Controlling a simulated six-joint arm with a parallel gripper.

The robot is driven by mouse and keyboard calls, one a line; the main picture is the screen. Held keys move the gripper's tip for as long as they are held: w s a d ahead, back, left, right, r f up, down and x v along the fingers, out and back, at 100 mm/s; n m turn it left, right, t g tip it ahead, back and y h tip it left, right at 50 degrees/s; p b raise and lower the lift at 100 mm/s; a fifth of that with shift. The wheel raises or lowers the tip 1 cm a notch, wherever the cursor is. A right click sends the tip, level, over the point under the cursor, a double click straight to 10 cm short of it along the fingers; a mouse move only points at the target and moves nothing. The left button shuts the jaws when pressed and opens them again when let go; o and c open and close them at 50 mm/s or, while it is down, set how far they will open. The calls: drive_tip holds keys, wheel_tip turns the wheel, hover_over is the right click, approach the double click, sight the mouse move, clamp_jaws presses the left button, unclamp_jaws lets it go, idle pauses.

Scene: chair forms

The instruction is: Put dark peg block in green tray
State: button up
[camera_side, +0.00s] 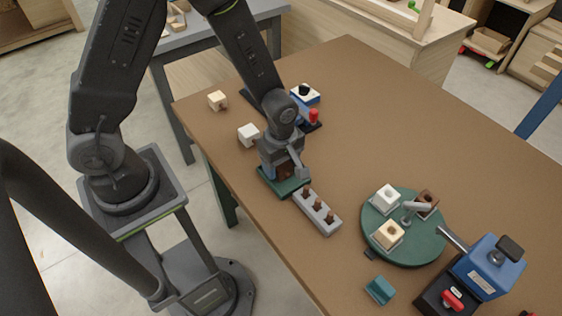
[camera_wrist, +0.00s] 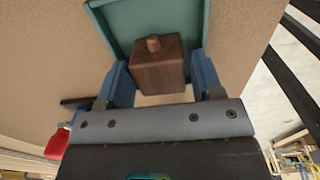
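The dark peg block (camera_wrist: 160,72) is brown wood with a short round peg on top. In the wrist view it stands upright between my two blue fingers, with narrow gaps visible beside it. The green tray (camera_wrist: 103,28) lies around and behind it, its side walls showing left and right. In the side view my gripper (camera_side: 285,166) points down over the green tray (camera_side: 268,183) near the table's left edge. The dark block (camera_side: 288,171) shows only partly below my gripper, inside the tray's outline. Contact between its base and the tray floor is hidden.
A grey rail (camera_side: 325,222) with brown pegs lies close beside the tray. A round green turntable (camera_side: 420,254) carries white, cream and brown blocks. A white block (camera_side: 248,134) and a device with a red part (camera_side: 314,116) are behind my gripper. The table's middle is clear.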

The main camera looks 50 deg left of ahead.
drive_tip(key=shift+o, duration=1)
wheel_tip(320, 180, up, 12)
drive_tip(key=s+a+r+m+t, duration=0.2)
drive_tip(key=s+r+m, duration=0.4)
drive_tip(key=r+m, duration=0.2)
drive_tip(key=s+a+r+m+t, duration=0.2)
drive_tip(key=s+r+m, duration=0.3)
drive_tip(key=m, duration=0.5)
drive_tip(key=shift+s+r+t, duration=0.35)
drive_tip(key=shift+r+t, duration=0.45)
drive_tip(key=shift+r, duration=0.6)
